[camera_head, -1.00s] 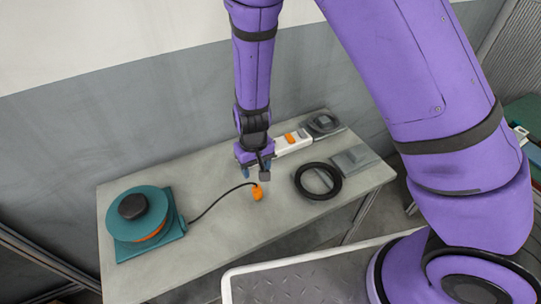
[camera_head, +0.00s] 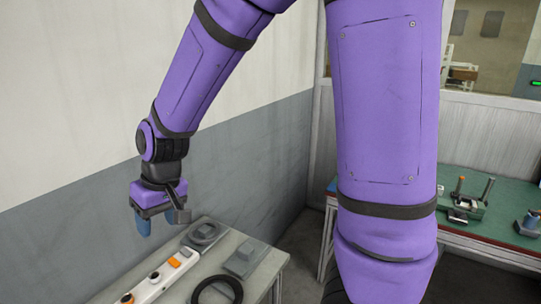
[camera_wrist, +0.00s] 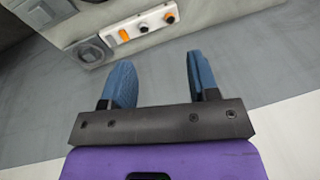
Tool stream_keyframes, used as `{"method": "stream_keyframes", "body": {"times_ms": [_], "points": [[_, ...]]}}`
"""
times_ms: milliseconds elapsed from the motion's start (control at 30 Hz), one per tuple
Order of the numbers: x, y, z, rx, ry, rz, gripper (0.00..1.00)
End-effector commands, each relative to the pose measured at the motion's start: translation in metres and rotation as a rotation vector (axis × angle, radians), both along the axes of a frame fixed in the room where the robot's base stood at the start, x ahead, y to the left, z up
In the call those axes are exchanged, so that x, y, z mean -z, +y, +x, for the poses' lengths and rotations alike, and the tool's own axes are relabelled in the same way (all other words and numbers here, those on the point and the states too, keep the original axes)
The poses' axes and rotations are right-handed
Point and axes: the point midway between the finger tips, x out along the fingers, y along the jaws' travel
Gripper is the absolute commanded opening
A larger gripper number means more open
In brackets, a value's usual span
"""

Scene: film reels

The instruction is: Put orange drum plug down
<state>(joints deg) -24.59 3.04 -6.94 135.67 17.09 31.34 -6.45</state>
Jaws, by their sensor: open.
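The orange drum plug and the teal cable drum are out of both current views; the head view from earlier shows the plug lying on the table at the end of a black cable. My gripper (camera_head: 143,222) hangs in the air above the back of the table. In the wrist view, its blue fingers (camera_wrist: 163,82) stand wide apart with nothing between them.
The grey table (camera_head: 222,262) holds a white strip (camera_head: 148,291) with orange and black fittings, a black ring (camera_head: 236,285) and grey square pieces (camera_head: 245,258). A grey wall stands close behind. A green workbench (camera_head: 490,225) with tools stands at right.

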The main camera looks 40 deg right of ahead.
Motion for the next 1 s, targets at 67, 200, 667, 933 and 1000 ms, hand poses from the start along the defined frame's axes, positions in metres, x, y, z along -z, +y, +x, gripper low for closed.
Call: {"method": "stream_keyframes", "body": {"times_ms": [67, 200, 667, 933, 1000], "points": [[-0.025, -0.017, -0.01, 0.015, -0.031, 0.009, 0.55], [-0.062, -0.045, -0.031, 0.04, -0.078, 0.012, 0.55], [-0.142, -0.123, -0.129, 0.151, -0.24, -0.067, 0.55], [-0.157, -0.145, -0.172, 0.21, -0.296, -0.128, 0.55], [-0.157, -0.146, -0.176, 0.216, -0.301, -0.135, 0.55]]}}
